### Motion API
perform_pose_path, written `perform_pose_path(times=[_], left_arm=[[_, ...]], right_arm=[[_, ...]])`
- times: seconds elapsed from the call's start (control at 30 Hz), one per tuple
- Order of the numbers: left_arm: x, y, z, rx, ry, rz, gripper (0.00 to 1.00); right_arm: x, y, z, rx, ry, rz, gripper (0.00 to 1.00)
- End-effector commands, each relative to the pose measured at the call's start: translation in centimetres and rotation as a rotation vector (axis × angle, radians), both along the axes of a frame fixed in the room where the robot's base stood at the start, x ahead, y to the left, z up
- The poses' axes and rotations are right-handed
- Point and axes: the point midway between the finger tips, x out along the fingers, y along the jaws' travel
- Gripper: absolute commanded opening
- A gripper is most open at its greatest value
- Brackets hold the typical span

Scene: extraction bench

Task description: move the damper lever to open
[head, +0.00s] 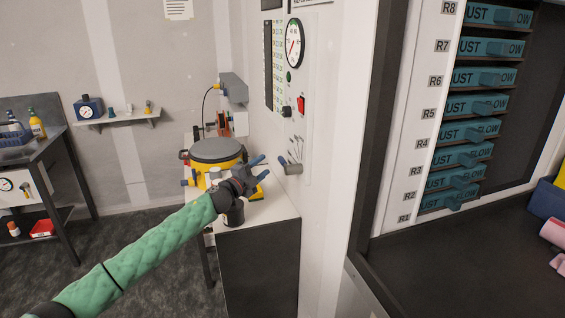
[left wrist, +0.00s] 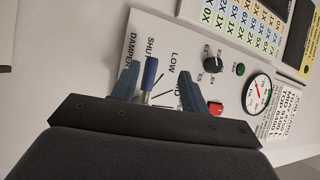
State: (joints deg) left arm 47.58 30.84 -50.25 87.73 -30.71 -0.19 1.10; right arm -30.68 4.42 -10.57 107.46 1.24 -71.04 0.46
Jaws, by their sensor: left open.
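The damper lever has a blue grip and a grey base. In the head view the lever (head: 283,161) is low on the white wall panel. In the left wrist view the lever (left wrist: 150,73) points toward the SHUT mark, with LOW and MID printed beside it and DAMPER at the left. My left gripper (head: 261,167) is open and empty, just left of the lever in the head view. In the left wrist view the lever appears between the fingers of the left gripper (left wrist: 158,78), nearer the left finger. I see no contact. My right gripper is out of view.
Above the lever are a red switch (head: 301,104), a black knob (head: 286,111) and a round gauge (head: 294,43). A yellow pot with a grey lid (head: 216,150) stands on the bench (head: 270,208) beside my left arm. Racked teal trays (head: 470,130) are at the right.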

Motion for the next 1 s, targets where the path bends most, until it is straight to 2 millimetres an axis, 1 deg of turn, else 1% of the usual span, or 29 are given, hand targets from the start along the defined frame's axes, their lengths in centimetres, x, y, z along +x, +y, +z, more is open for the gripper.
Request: perform_pose_path(times=[0.1,0.2,0.37,0.53,0.8,1.0], left_arm=[[-0.8,-0.9,-0.6,0.023,-0.018,-0.082,0.45],[-1.3,-1.4,-0.7,0.033,-0.028,-0.124,0.45],[-1.4,-1.9,-0.6,0.036,-0.032,-0.146,0.45],[-0.4,-3.1,-0.2,0.034,-0.031,-0.146,0.45],[1.8,-5.7,0.5,0.034,-0.031,-0.144,0.45],[3.0,-7.0,0.6,0.035,-0.031,-0.144,0.45]], right_arm=[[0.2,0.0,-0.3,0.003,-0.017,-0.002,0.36],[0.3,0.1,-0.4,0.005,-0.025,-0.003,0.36],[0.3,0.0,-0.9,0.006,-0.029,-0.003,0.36],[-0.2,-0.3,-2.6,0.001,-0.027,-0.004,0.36],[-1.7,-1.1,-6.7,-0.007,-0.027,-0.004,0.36],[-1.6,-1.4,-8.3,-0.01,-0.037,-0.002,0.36]])
